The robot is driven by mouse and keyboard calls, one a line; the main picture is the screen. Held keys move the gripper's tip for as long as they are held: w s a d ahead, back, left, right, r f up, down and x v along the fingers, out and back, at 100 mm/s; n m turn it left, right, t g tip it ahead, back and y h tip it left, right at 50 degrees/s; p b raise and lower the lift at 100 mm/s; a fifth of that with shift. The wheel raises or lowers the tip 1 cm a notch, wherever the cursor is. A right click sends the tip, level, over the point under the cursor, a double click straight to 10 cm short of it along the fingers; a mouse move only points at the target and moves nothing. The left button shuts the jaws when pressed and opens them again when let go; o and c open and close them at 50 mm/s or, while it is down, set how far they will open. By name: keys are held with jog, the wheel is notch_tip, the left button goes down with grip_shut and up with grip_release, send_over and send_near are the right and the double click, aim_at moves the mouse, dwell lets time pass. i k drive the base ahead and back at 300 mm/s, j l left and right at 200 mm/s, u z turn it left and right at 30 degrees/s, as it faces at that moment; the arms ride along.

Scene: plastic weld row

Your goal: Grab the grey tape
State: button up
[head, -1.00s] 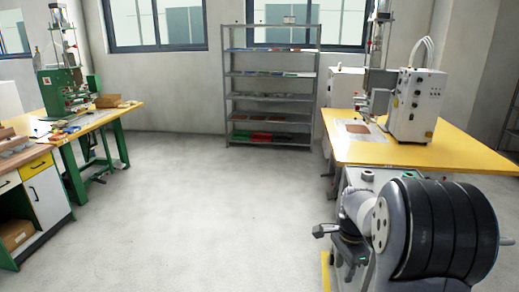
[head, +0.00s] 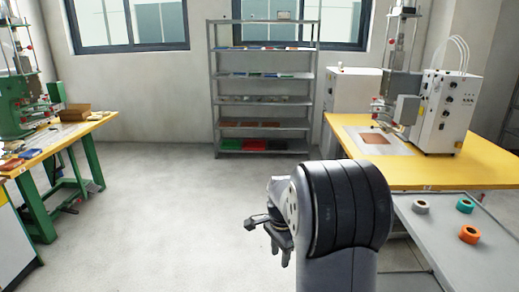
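The grey tape (head: 421,206) is a small ring-shaped roll on the grey table (head: 410,232) at the lower right. My gripper (head: 268,232) is at the lower middle, left of my dark arm housing and well to the left of the grey tape. It is apart from the tape. Part of the gripper is hidden behind the arm, and its finger opening is too small to make out. No object shows in it.
A teal roll (head: 465,205) and an orange roll (head: 470,234) lie right of the grey tape. A yellow bench (head: 480,165) with a white machine (head: 446,110) stands behind. A shelf (head: 262,104) stands at the back. Floor (head: 160,220) is clear on the left.

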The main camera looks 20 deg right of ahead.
aim_at(421, 207)
jog(key=i+l+z, duration=0.15)
jog(key=i+z, duration=0.2)
jog(key=i, duration=0.2)
jog(key=i+z, duration=0.35)
jog(key=i, duration=0.2)
jog(key=i+j+z, duration=0.3)
jog(key=i, duration=0.25)
jog(key=i+z, duration=0.25)
jog(key=z, duration=0.2)
jog(key=i+z, duration=0.25)
jog(key=z, duration=0.2)
jog(key=i+z, duration=0.25)
jog(key=z, duration=0.2)
jog(key=i+j+z, duration=0.2)
jog(key=z, duration=0.2)
jog(key=i+j+z, duration=0.1)
jog(key=z, duration=0.15)
jog(key=i+j+z, duration=0.15)
jog(key=z, duration=0.15)
jog(key=i, duration=0.05)
